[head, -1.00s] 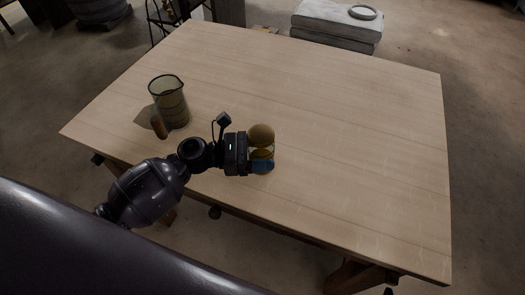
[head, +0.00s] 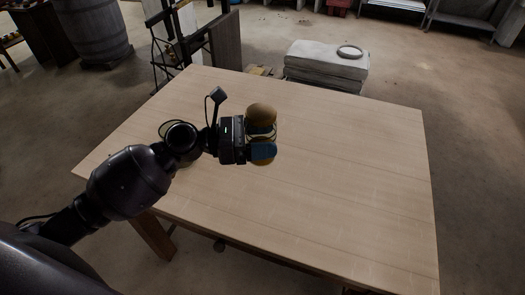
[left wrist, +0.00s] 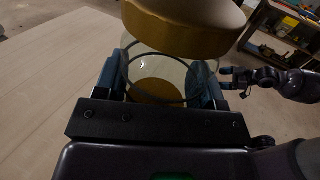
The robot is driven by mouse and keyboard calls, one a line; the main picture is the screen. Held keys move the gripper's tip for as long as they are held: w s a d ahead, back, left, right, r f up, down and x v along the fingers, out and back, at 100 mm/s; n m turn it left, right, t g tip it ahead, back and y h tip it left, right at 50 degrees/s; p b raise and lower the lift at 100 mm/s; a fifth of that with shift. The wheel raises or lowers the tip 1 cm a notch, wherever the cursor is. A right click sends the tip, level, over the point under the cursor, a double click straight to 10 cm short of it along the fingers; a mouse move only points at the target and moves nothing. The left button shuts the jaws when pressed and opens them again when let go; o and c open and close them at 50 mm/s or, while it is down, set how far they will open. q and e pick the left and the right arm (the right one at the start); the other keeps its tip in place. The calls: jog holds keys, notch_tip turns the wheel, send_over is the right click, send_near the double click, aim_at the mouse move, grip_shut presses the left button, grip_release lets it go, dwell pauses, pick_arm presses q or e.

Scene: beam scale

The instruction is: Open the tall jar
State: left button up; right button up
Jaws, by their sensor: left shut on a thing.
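The jar has a round cork lid (head: 261,115) and a clear glass body. In the head view it is upright, held at the end of my left arm over the table. My left gripper (head: 263,150) is shut on its glass body, below the lid. In the left wrist view the cork lid (left wrist: 185,28) sits on the jar, and the glass body (left wrist: 160,72) is between the blue fingers. My right gripper (left wrist: 224,79) shows at the right of that view, empty, fingers apart, clear of the jar. I cannot tell whether the jar's base touches the table.
The wooden table (head: 350,170) is clear to the right of the jar. A glass beaker (head: 172,128) is mostly hidden behind my left arm. Beyond the table's far edge are a stack of grey sacks (head: 325,68) and a barrel (head: 92,32).

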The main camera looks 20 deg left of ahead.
pick_arm(q)
jog(key=shift+r, duration=0.75)
jog(key=o, duration=0.6)
jog(key=shift+c, duration=0.2)
jog(key=c, duration=0.8)
jog(key=shift+c, duration=0.2)
jog(key=shift+d+r+t, duration=0.1)
jog(key=shift+t, duration=0.2)
jog(key=shift+w+r+n+t+y, duration=0.15)
jog(key=shift+r+n+t+y, duration=0.1)
jog(key=shift+n+t+y, duration=0.7)
jog(key=shift+t, duration=0.25)
